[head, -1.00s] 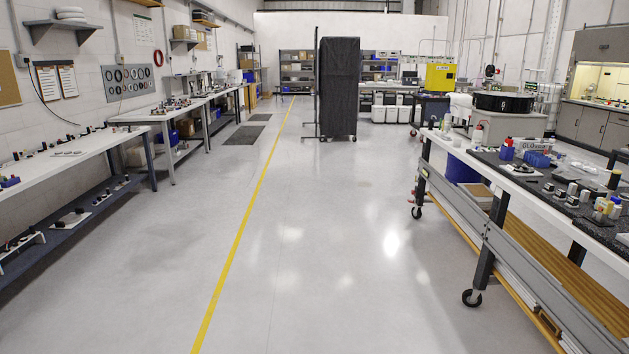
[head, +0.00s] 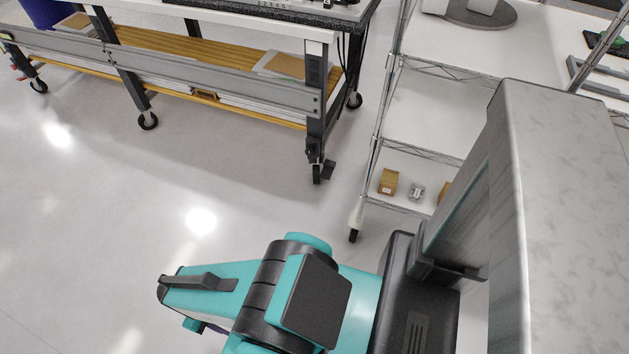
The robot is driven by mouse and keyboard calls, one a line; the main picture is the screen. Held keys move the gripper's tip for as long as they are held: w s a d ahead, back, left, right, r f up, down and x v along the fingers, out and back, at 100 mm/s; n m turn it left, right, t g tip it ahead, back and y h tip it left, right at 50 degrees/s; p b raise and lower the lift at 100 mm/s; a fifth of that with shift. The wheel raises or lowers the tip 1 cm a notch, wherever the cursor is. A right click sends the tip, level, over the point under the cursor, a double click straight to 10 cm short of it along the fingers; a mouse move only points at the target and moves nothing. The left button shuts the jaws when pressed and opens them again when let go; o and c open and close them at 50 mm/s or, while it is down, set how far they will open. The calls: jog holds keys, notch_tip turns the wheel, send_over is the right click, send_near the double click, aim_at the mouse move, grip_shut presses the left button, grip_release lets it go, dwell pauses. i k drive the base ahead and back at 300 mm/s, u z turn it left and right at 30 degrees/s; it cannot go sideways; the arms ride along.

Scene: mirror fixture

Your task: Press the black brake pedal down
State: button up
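A small black brake pedal (head: 328,170) sticks out to the right at the caster (head: 317,172) under the near right leg of the wheeled workbench, just above the floor. Its exact tilt is too small to tell. My teal and black arm links show at the bottom of the head view, apart from the pedal and nearer to me. My gripper itself does not show.
The workbench has a slatted yellow lower shelf (head: 190,62) and more black casters (head: 148,121). A wire rack (head: 430,115) with small boxes (head: 389,181) stands right of the pedal. Open grey floor (head: 190,160) lies in front of the bench.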

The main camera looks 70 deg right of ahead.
aim_at(326, 173)
jog(key=u, duration=0.85)
jog(key=k, duration=0.85)
jog(key=u, duration=0.05)
